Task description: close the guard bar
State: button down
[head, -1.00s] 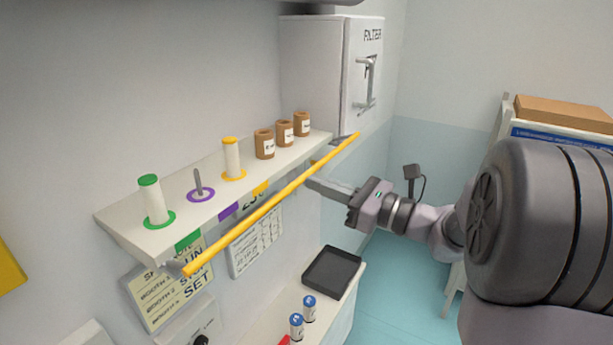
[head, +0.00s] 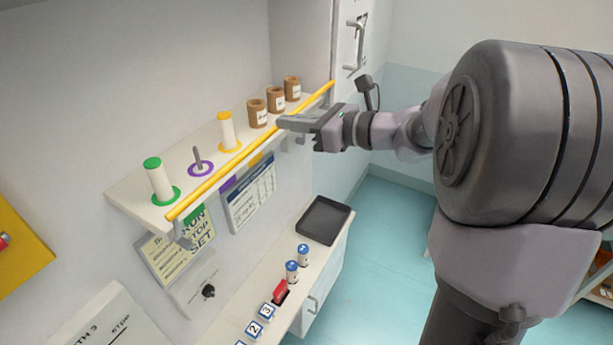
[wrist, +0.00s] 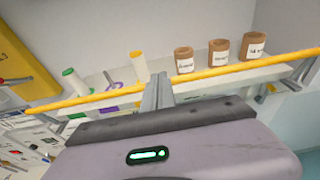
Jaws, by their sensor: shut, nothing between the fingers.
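The yellow guard bar (head: 230,167) runs along the front of the white shelf (head: 130,198), close to its front edge and slightly above it in the head view. Grey end arms carry it.
A lower counter holds a black tray (head: 325,220) and small cylinders (head: 292,270). A filter cabinet (head: 310,45) stands behind.

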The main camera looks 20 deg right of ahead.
jog(key=shift+w+a+r, duration=0.4)
jog(key=shift+w+a, duration=0.15)
jog(key=shift+w, duration=0.2)
dwell(0.3)
